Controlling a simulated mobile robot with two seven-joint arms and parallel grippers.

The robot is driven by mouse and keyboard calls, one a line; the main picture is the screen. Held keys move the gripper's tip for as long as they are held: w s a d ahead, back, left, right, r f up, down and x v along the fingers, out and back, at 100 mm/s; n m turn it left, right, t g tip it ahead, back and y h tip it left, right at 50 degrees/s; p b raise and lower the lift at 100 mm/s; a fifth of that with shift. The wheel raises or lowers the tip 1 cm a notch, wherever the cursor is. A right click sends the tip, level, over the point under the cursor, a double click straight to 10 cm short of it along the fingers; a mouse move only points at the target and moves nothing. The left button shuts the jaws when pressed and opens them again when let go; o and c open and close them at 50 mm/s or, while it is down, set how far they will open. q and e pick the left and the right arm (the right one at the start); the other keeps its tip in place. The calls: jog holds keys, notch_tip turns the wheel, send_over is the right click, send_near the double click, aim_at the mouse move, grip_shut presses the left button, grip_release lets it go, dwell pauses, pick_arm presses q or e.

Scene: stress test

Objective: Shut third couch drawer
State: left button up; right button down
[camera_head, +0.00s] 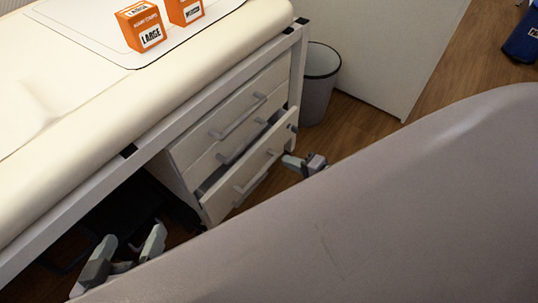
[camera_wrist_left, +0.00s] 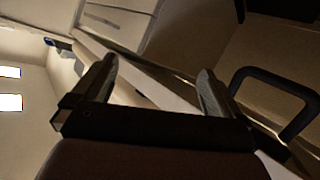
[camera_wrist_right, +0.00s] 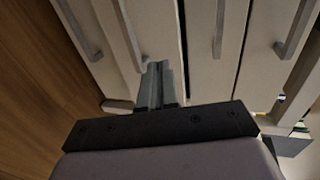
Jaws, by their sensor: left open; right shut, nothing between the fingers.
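The white drawer unit (camera_head: 181,172) stands under the couch (camera_head: 95,130) in the head view. My left gripper (camera_head: 127,248) is open and empty, low at the left.
A grey bin (camera_head: 319,88) stands right of the drawer unit, beside a white panel (camera_head: 385,50). Orange boxes (camera_head: 140,27) lie on the couch top. My grey arm covers the lower right. Wooden floor shows between.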

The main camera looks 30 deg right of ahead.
aim_at(261, 148)
jog(key=b+x, duration=0.1)
jog(key=x, duration=0.2)
jog(key=b+x, duration=0.1)
jog(key=x, duration=0.2)
jog(key=shift+w+a+r, duration=0.15)
jog(key=shift+w+a, duration=0.05)
pick_arm(q)
jog(key=shift+f+t+b, duration=0.3)
jog(key=shift+f+b, duration=0.05)
jog(key=shift+b, duration=0.15)
pick_arm(e)
jog(key=shift+w+a+r, duration=0.1)
jog(key=shift+w+a, duration=0.2)
jog(key=shift+w, duration=0.4)
pick_arm(q)
jog(key=shift+d, duration=0.1)
